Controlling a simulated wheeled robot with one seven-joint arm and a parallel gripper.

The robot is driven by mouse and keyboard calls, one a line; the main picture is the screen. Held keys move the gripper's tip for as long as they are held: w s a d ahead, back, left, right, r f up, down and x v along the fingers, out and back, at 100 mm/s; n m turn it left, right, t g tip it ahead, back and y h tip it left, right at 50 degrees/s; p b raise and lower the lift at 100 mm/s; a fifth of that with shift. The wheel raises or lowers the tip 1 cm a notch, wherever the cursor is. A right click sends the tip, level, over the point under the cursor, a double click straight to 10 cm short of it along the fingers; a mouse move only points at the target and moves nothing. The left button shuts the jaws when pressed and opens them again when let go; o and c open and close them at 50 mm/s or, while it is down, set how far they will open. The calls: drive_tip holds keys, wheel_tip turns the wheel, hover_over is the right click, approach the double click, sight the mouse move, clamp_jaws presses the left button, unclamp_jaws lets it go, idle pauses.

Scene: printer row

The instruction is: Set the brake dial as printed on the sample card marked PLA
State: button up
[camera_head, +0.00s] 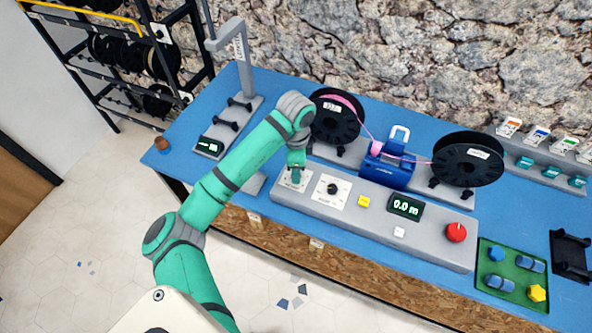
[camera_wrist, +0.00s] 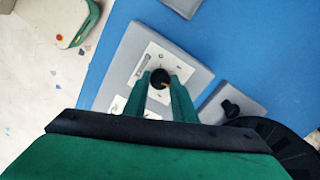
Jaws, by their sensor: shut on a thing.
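My gripper (camera_head: 296,173) reaches straight down over the left end of the grey control panel (camera_head: 385,234). In the wrist view its two green fingers (camera_wrist: 160,78) are shut on a black dial knob (camera_wrist: 159,80) with a small orange pointer mark. This dial sits on a white printed plate (camera_wrist: 172,56), whose lettering is too small to read. A second black dial (camera_head: 332,189) on a white plate stands just right of my gripper. Several small cards with coloured bands (camera_head: 509,127) stand at the back right; I cannot read which is marked PLA.
A blue device (camera_head: 388,170) stands between two black spools (camera_head: 335,117) (camera_head: 468,160), with pink filament running through it. The panel has a yellow button (camera_head: 364,202), a display reading 0.0 m (camera_head: 405,207) and a red knob (camera_head: 456,232). A green tray (camera_head: 485,279) lies at right.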

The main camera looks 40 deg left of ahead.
drive_tip(key=shift+d+m, duration=0.1)
drive_tip(key=shift+m, duration=0.8)
drive_tip(key=o, duration=1)
drive_tip(key=shift+o, duration=0.2)
wheel_tip(320, 180, up, 11)
drive_tip(key=shift+f, duration=0.1)
